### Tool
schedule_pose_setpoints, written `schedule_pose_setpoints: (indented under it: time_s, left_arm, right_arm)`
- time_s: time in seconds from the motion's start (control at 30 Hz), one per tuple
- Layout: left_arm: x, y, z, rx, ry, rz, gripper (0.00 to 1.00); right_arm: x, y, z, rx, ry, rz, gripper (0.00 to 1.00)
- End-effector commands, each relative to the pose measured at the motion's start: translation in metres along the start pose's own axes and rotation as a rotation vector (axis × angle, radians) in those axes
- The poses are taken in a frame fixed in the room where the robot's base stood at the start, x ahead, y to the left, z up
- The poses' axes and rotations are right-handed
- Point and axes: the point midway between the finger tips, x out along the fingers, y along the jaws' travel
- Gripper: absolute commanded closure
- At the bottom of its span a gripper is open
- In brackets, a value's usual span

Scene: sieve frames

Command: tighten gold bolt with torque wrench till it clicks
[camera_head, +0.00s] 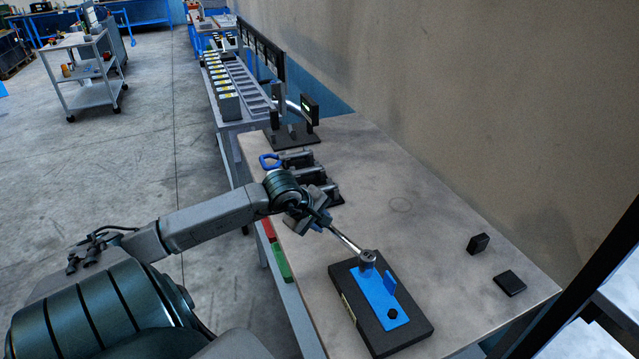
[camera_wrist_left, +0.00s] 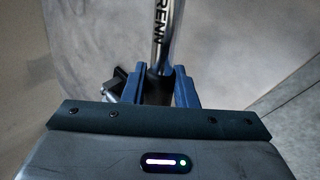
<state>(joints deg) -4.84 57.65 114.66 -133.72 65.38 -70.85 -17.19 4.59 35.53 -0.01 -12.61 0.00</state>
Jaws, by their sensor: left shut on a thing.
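My left gripper (camera_head: 314,213) is shut on the torque wrench (camera_head: 345,240), whose bare metal shaft slants down to the right. The wrench head (camera_head: 367,258) sits at the far end of a blue plate (camera_head: 377,290) on a black block (camera_head: 408,340). The gold bolt is not visible; the head covers that spot. I cannot tell how the head is seated. In the left wrist view, the blue jaws (camera_wrist_left: 158,88) close around the dark grip below the lettered shaft (camera_wrist_left: 167,35). My right gripper is not in view.
A dark round fastener (camera_head: 392,313) sits at the blue plate's near end. Tools with a blue handle (camera_head: 270,161) lie behind my gripper. A small display (camera_head: 310,108) stands farther back. Two black blocks (camera_head: 478,243) (camera_head: 510,282) lie right. The table (camera_head: 420,200) between is clear.

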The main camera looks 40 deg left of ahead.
Motion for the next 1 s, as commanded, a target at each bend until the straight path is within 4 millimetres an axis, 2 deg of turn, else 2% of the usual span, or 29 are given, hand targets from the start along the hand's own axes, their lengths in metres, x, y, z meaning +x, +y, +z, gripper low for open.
schedule_pose_setpoints:
  time_s: [0.43, 1.0]
  left_arm:
    - [0.0, 0.002, 0.0, 0.004, -0.004, 0.003, 1.0]
    - [0.006, 0.008, 0.001, 0.047, -0.034, 0.004, 1.0]
  right_arm:
    - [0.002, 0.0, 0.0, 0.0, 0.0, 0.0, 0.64]
    - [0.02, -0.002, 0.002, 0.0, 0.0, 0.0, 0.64]
